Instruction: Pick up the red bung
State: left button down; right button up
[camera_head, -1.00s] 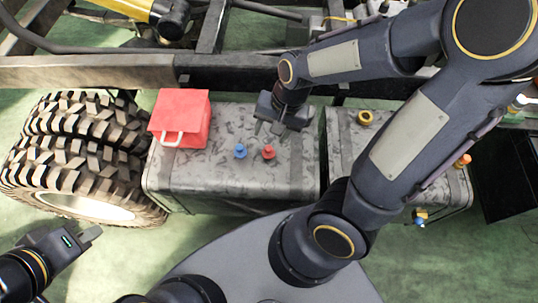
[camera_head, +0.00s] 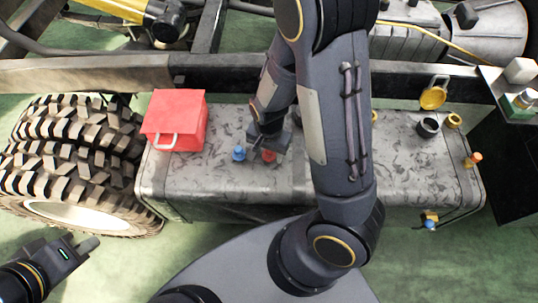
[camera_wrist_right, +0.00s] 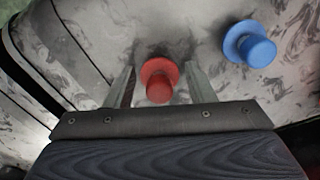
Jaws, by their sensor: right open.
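The red bung (camera_head: 268,156) sits on the grey mottled tank top (camera_head: 225,185), just right of the blue bung (camera_head: 239,153). My right gripper (camera_head: 262,150) is over the red bung and partly covers it in the head view. In the right wrist view the red bung (camera_wrist_right: 159,80) lies between the two open fingers of my right gripper (camera_wrist_right: 160,88), with a gap on each side. The blue bung (camera_wrist_right: 250,46) is outside the fingers, up and right. My left gripper (camera_head: 80,248) is at the lower left, away from the tank; its jaw opening is unclear.
A red box (camera_head: 175,122) with a white handle stands on the tank's left, beside large tyres (camera_head: 75,160). A frame rail (camera_head: 90,75) runs behind. A yellow ring (camera_head: 453,121), black ring (camera_head: 428,127) and orange bung (camera_head: 473,159) are at the right.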

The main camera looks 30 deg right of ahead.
jog(key=shift+f, duration=0.1)
jog(key=c, duration=0.8)
